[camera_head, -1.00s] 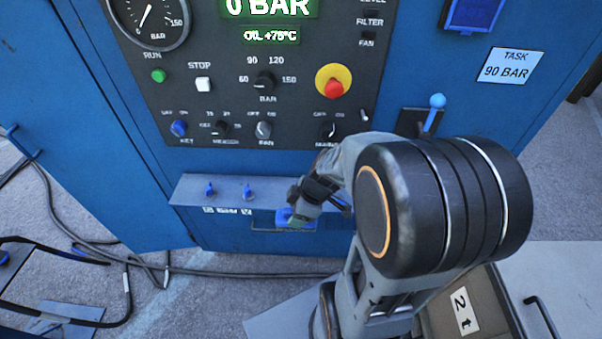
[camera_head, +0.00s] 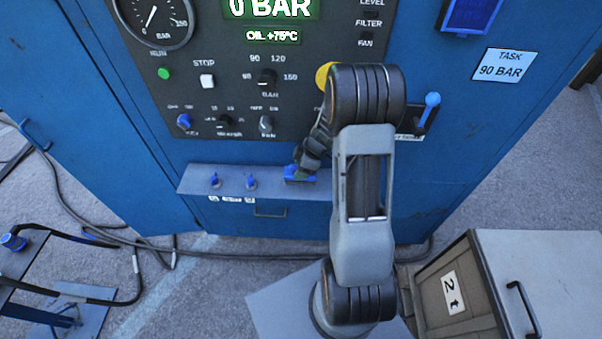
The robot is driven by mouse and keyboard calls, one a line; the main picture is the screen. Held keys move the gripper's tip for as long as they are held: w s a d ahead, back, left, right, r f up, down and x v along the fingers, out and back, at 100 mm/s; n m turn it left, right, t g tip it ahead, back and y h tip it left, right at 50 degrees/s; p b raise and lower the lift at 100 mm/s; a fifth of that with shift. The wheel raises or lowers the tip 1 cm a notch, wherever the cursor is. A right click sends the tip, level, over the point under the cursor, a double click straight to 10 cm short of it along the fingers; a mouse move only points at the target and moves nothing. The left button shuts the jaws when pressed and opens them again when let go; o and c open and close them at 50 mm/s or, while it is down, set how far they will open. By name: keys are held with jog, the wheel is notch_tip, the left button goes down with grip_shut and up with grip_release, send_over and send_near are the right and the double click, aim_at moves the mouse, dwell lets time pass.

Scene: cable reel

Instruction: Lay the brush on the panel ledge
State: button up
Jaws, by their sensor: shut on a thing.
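The panel ledge (camera_head: 230,190) is a narrow grey-blue shelf on the front of the blue cabinet, below the black control panel. Two small blue knobs (camera_head: 250,182) stand on its left half. My gripper (camera_head: 299,170) points down at the right part of the ledge, shut on the brush (camera_head: 293,179). Only a small blue part of the brush shows below the jaws. I cannot tell whether the brush touches the ledge or hangs just above it. My arm hides the ledge's right end.
The control panel (camera_head: 222,88) has knobs, a gauge and a display reading 0 BAR. A blue-tipped lever (camera_head: 430,108) sticks out at the right. A crate marked 2 t (camera_head: 455,290) stands at lower right. Cables (camera_head: 150,245) lie on the floor at left.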

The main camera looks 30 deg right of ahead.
notch_tip(320, 180, down, 2)
jog(key=shift+f, duration=0.2)
jog(key=shift+w+f+p, duration=0.1)
jog(key=shift+f+p, duration=0.5)
jog(key=shift+f, duration=0.05)
jog(key=o, duration=1.1)
jog(key=shift+d, duration=0.1)
jog(key=shift+c, duration=0.2)
